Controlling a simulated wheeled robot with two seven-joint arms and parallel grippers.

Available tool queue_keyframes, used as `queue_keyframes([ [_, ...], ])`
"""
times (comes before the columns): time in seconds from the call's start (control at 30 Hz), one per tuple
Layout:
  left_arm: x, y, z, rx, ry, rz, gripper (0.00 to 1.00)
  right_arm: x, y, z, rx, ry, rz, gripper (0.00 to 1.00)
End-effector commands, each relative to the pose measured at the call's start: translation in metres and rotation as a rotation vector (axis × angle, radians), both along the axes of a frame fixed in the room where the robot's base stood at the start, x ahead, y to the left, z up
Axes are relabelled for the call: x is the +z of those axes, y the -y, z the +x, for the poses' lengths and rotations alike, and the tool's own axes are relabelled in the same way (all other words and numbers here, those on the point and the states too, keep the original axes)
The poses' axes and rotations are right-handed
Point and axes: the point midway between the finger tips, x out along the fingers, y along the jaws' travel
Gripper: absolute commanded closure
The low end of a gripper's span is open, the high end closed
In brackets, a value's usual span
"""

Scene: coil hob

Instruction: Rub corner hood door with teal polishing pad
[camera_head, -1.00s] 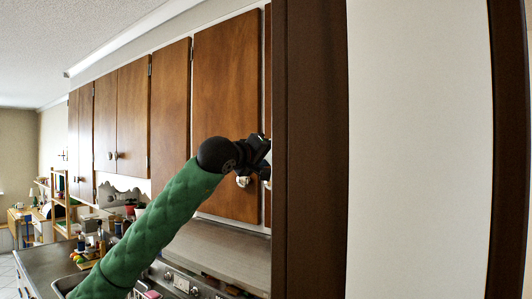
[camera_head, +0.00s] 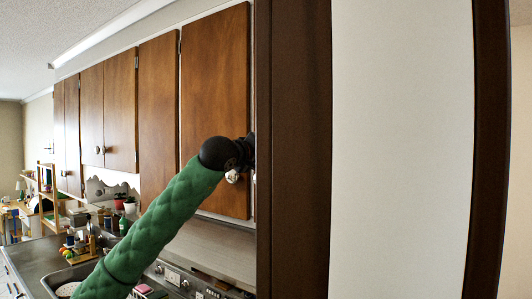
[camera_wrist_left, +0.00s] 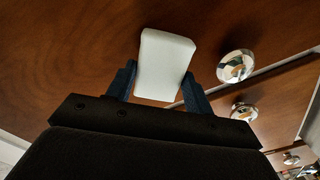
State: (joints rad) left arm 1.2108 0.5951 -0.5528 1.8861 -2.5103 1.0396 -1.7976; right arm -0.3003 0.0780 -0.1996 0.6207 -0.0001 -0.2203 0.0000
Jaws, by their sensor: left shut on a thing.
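My left gripper (camera_wrist_left: 158,80) is shut on a pale, slightly greenish-white block, the polishing pad (camera_wrist_left: 167,52), in the left wrist view. The pad stands out beyond the blue fingers, over a brown wooden door (camera_wrist_left: 75,50). I cannot tell whether it touches the wood. A shiny round knob (camera_wrist_left: 235,66) is just right of the pad. In the head view the left gripper (camera_head: 249,150) is mostly hidden behind a dark brown upright; the pad is not visible there. The rightmost cabinet door in that view (camera_head: 215,90) is shut. My right gripper is not in view.
The dark brown upright (camera_head: 292,150) and a white panel (camera_head: 400,150) fill the right side, close by. More wall cabinets (camera_head: 110,110) run to the left. Below are a steel counter (camera_head: 35,262) with bottles, plants and a sink, and the cooker controls.

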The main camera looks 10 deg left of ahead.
Motion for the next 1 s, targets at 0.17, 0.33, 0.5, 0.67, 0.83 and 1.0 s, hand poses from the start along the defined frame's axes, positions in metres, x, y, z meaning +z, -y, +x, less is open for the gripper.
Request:
queue_keyframes([
  [0.17, 0.000, 0.001, 0.001, 0.000, 0.000, 0.000, 0.66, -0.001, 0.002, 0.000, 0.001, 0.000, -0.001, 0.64],
  [0.33, 0.000, 0.002, 0.004, -0.001, 0.001, 0.000, 0.66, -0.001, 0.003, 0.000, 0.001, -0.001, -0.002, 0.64],
  [0.5, 0.000, 0.003, 0.007, 0.000, 0.000, -0.001, 0.66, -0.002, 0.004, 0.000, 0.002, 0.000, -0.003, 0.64],
  [0.67, 0.000, 0.003, 0.009, 0.000, 0.000, -0.001, 0.66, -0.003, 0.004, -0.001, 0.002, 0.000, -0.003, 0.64],
  [0.83, 0.000, 0.005, 0.011, 0.000, 0.000, 0.000, 0.66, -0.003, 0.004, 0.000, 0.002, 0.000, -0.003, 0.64],
  [1.0, 0.000, 0.006, 0.014, 0.000, 0.000, 0.000, 0.66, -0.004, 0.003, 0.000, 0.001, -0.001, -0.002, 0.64],
])
